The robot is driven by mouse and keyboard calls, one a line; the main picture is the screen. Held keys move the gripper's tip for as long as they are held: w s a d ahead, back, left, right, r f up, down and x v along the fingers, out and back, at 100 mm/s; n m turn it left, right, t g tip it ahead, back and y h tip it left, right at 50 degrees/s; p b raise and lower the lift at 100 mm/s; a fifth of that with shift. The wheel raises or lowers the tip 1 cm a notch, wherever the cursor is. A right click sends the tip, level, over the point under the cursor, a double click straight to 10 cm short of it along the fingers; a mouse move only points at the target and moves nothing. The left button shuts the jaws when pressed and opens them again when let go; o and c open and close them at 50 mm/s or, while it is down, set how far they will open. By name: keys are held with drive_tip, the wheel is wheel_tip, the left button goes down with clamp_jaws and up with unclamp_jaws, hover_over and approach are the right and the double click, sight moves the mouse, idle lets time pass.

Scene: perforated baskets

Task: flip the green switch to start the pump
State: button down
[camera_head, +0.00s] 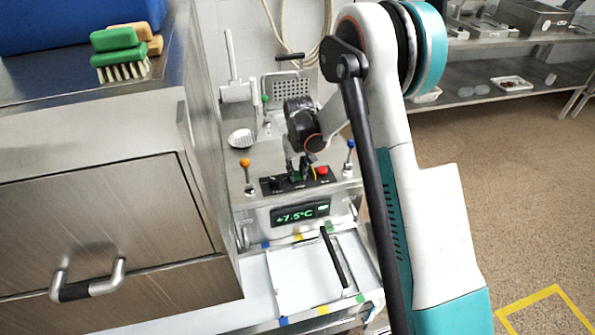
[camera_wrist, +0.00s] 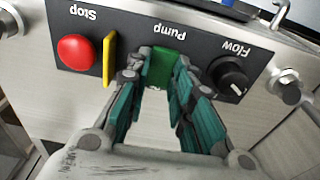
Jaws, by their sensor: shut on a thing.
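The green switch (camera_wrist: 160,70) sits under the upside-down "Pump" label on a black control panel (camera_wrist: 200,40) in the wrist view. My gripper (camera_wrist: 161,66) is shut on the green switch, with one fingertip on each side of it. In the head view my gripper (camera_head: 303,165) is at the panel (camera_head: 297,182), above the temperature display. It hides most of the switch there. Which way the switch is set cannot be told.
A red Stop button (camera_wrist: 75,52) and an upright yellow guard (camera_wrist: 109,58) stand left of the switch in the wrist view. The black Flow knob (camera_wrist: 230,76) is on the right. Orange (camera_head: 244,163) and blue (camera_head: 350,144) levers flank the panel. A steel cabinet (camera_head: 110,220) stands left.

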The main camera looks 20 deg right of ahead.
sight(297, 175)
drive_tip(key=shift+w+g, duration=0.15)
drive_tip(key=shift+g, duration=0.35)
drive_tip(key=c, duration=1.4)
unclamp_jaws()
wheel_tip(297, 175, up, 12)
